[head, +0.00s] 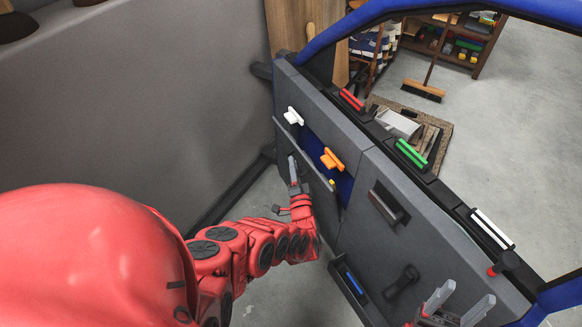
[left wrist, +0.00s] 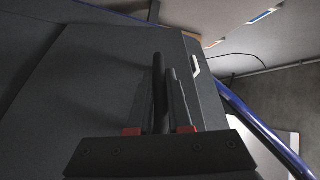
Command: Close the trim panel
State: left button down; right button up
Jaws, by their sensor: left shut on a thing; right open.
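The trim panel (head: 314,176) is a dark grey flap on the left half of the car door (head: 345,130). It stands out from the door, with a blue recess (head: 318,148) showing behind its upper edge. My right gripper (head: 460,300) is open and empty, at the lower right in front of the door.
A white clip (head: 293,117) and an orange clip (head: 331,158) stick out near the recess. A pull handle (head: 386,206), a black crank (head: 402,281) and a door pocket (head: 349,280) are further right. Red, green and white pieces line the sill. Bare floor shows below the door.

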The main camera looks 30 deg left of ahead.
pick_arm(q)
jog(key=shift+w+d+r+m, duration=0.5)
jog(key=shift+w+r, duration=0.1)
jog(key=shift+w, duration=0.2)
jog(key=shift+w+d+r+m+g+h, duration=0.15)
jog(key=shift+w+d+m+h, duration=0.15)
jog(key=shift+w+d+m, duration=0.3)
jog(key=shift+w+d+r+m+g+h, duration=0.15)
jog(key=shift+w+d+m+h, duration=0.2)
jog(key=shift+w, duration=0.35)
jog(key=shift+a, duration=0.1)
jog(key=c, duration=0.8)
grip_release()
jog(key=shift+w, duration=0.1)
jog(key=shift+c, duration=0.2)
jog(key=p+v, duration=0.3)
jog(key=v, duration=1.4)
jog(key=shift+d, duration=0.2)
